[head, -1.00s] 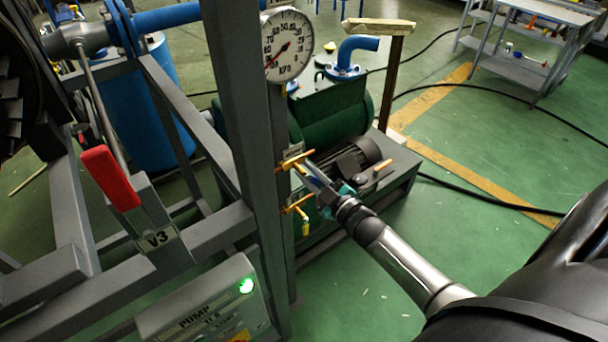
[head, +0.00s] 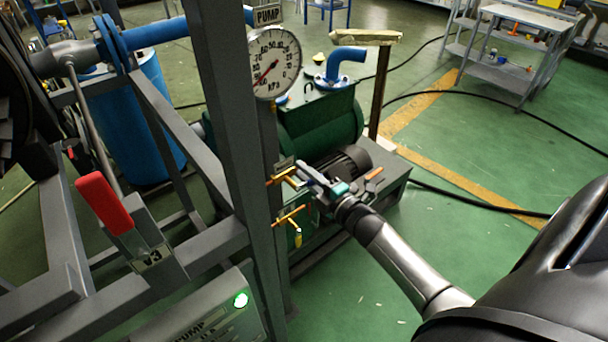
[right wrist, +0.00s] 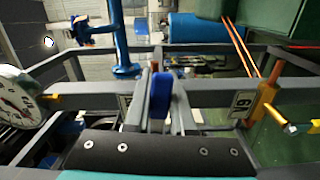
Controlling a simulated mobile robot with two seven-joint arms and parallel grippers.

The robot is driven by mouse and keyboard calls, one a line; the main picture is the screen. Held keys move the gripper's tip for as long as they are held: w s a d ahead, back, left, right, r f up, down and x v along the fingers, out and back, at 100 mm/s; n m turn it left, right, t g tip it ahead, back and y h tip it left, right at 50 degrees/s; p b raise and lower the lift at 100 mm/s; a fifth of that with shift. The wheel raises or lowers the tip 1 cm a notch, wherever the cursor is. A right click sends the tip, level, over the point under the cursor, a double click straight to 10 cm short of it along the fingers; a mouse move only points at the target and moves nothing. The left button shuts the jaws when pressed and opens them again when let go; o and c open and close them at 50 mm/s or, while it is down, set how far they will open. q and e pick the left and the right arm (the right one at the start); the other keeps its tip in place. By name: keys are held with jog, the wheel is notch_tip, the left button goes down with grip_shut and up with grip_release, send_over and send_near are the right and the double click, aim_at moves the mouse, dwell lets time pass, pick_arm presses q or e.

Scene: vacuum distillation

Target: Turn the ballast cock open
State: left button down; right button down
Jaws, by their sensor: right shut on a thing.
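Two small brass cocks stick out from the grey post below the gauge: an upper cock (head: 281,178) and a lower cock (head: 288,217) whose yellow handle (head: 298,239) hangs down. My right gripper (head: 312,183) is at the upper cock and shut on its blue handle (right wrist: 161,94), which shows upright between the fingers in the right wrist view. The fingers partly hide this cock in the head view. The cock with the yellow handle (right wrist: 291,128) is to the right in the wrist view. I cannot read which cock is the ballast one. My left gripper is not in view.
The pressure gauge (head: 275,62) is above the cocks. The green pump (head: 322,122) and its motor stand behind them. A red lever (head: 104,203) marked V3 and a panel with a green lamp (head: 240,300) are at left.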

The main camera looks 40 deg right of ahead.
jog(key=shift+r+n, duration=0.15)
jog(key=shift+n, duration=0.15)
jog(key=c, duration=0.8)
grip_release()
jog(key=shift+o, duration=0.2)
jog(key=s+d+p, duration=0.1)
jog(key=s, duration=1.4)
jog(key=shift+s+d, duration=0.1)
